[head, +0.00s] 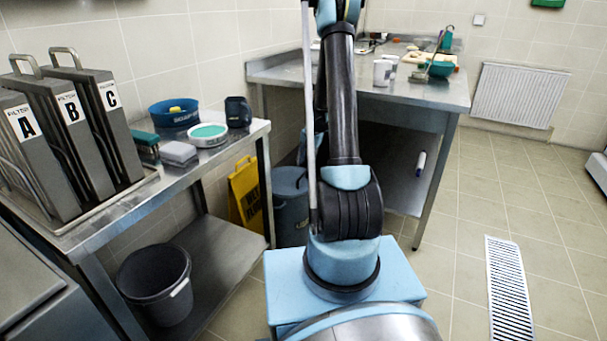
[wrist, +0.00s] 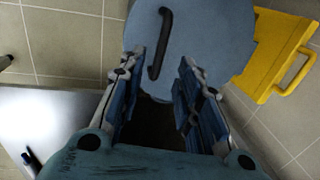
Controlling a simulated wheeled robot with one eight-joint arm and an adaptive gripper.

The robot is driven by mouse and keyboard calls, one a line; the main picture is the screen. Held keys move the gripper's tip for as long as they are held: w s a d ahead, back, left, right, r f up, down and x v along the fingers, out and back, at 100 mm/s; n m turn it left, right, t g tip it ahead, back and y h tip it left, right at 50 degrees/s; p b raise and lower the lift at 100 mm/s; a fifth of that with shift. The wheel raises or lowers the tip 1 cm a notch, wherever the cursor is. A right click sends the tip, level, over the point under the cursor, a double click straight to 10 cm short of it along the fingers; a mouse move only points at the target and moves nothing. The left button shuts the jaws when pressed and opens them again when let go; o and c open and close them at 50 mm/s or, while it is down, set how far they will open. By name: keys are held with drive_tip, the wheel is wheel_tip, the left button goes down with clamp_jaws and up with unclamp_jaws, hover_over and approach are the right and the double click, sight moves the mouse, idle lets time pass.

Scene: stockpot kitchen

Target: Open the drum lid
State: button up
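The drum (head: 291,208) is a blue-grey cylinder on the floor beyond my arm, partly hidden by it. Its round lid (wrist: 205,45) fills the upper middle of the wrist view, and also shows at the drum's top in the head view (head: 287,180). A dark bar handle (wrist: 160,50) runs across the lid. My gripper (wrist: 160,62) is open, with one finger on each side of the handle in the picture. I see no finger touching the handle; the height gap cannot be told. In the head view my gripper is not visible.
A yellow wet-floor sign (head: 246,195) stands left of the drum, also in the wrist view (wrist: 270,50). A steel worktable (head: 420,92) is behind to the right. A side bench (head: 225,150) stands left, with a dark bucket (head: 155,285) on its lower shelf.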

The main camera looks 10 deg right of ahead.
sight(304, 175)
drive_tip(key=shift+w+a+f, duration=0.1)
drive_tip(key=shift+a+f, duration=0.05)
drive_tip(key=shift+f, duration=0.9)
drive_tip(key=shift+w+a+f, duration=0.15)
drive_tip(key=shift+a+f, duration=0.05)
drive_tip(key=shift+f, duration=0.8)
drive_tip(key=shift+w+a+f, duration=0.1)
drive_tip(key=shift+a+f, duration=0.05)
drive_tip(key=shift+f, duration=0.9)
clamp_jaws()
